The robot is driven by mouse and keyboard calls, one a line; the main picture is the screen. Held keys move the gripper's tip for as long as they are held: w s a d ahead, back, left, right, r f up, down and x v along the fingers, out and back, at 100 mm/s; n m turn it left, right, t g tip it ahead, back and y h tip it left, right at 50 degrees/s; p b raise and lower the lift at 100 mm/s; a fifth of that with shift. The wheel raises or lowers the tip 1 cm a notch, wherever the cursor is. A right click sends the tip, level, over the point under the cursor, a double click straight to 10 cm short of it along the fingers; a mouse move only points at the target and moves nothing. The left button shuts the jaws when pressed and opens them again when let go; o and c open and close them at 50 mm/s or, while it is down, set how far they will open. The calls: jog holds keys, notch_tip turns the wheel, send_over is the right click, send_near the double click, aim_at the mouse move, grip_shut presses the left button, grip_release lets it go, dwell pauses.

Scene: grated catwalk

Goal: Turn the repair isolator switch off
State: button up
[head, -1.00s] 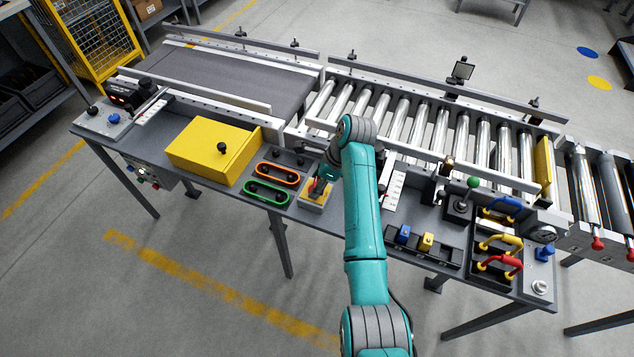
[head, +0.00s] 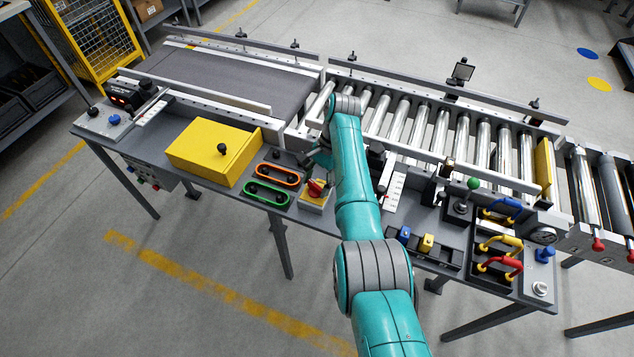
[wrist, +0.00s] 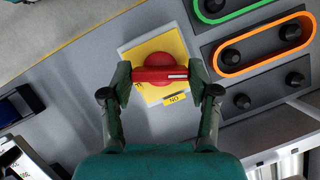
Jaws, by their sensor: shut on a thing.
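The isolator switch is a red rotary handle (wrist: 152,74) on a yellow plate (wrist: 130,52), on the bench beside the green and orange rings. In the wrist view its grip bar lies level across the picture, its white mark at the right end. An "ON" label sits below the handle, upside down; another label at its left is partly hidden. My gripper (wrist: 160,78) is shut on the handle, one finger at each end of the bar. In the head view the red handle (head: 316,187) shows below my gripper, whose fingertips are hard to make out.
The orange ring (head: 278,174) and green ring (head: 267,194) surround black knobs just left of the switch. A yellow box (head: 213,150) stands further left. A white scale strip (head: 396,190) and blue and yellow blocks lie to the right. Conveyor rollers run behind.

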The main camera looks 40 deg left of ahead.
jog(key=n, duration=0.2)
jog(key=n+h, duration=0.1)
jog(key=n, duration=0.1)
jog(key=shift+a+h, duration=0.1)
jog(key=shift+h, duration=0.2)
jog(key=shift+f+n, duration=0.1)
jog(key=shift+n, duration=0.2)
jog(key=o, duration=1.1)
jog(key=shift+o, duration=0.2)
